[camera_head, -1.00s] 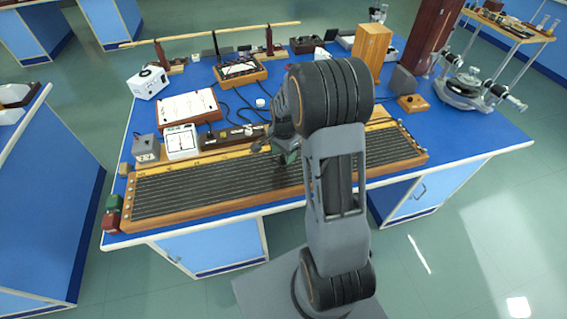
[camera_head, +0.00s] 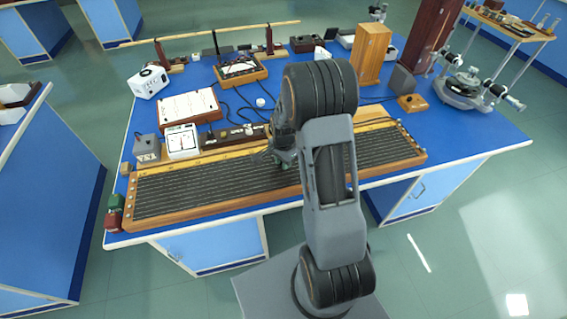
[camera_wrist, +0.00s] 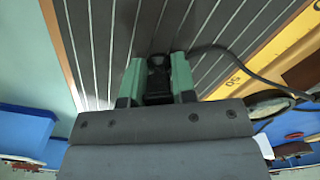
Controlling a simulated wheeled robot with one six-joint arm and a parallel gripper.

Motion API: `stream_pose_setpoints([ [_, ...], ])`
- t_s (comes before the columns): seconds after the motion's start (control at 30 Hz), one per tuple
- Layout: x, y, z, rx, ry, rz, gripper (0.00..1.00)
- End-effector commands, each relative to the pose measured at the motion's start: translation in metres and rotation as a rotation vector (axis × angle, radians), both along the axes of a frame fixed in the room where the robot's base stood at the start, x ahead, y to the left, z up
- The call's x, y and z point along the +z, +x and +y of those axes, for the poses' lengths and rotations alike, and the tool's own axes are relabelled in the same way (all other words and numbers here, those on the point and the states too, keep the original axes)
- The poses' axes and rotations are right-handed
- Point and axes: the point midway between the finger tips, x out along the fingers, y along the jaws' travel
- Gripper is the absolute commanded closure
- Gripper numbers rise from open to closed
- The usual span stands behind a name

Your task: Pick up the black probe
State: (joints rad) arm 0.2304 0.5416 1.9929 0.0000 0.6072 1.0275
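The black probe (camera_wrist: 158,76) is in the wrist view, between the two green fingers of my gripper (camera_wrist: 157,72). It fills most of the gap, but I cannot tell whether both fingers press on it. A dark cable (camera_wrist: 222,52) runs from beside the right finger to the right. Below lies the long ribbed board (camera_wrist: 100,35) with pale lines. In the head view my gripper (camera_head: 284,163) is low over the middle of this board (camera_head: 200,188), and the probe is hidden or too small to make out.
A white meter (camera_head: 182,142), a grey box (camera_head: 147,149) and a dark strip with switches (camera_head: 232,136) stand behind the board at left. A wooden block (camera_head: 373,54) stands farther back. Black cables lie on the blue bench top (camera_head: 195,75).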

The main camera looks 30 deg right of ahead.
Motion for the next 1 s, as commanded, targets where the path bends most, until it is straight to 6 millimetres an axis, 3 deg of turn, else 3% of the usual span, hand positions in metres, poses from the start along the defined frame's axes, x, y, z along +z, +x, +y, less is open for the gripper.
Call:
stream_pose_setpoints([
  [0.23, 0.0, 0.0, 0.0, 0.0, 0.0, 0.0, 0.99],
  [0.63, 0.006, 0.001, 0.0, 0.0, -0.001, -0.003, 1.0],
  [0.8, 0.029, 0.001, 0.0, 0.0, -0.002, -0.008, 1.0],
  [1.0, 0.071, -0.031, -0.011, -0.003, -0.002, -0.007, 1.0],
])
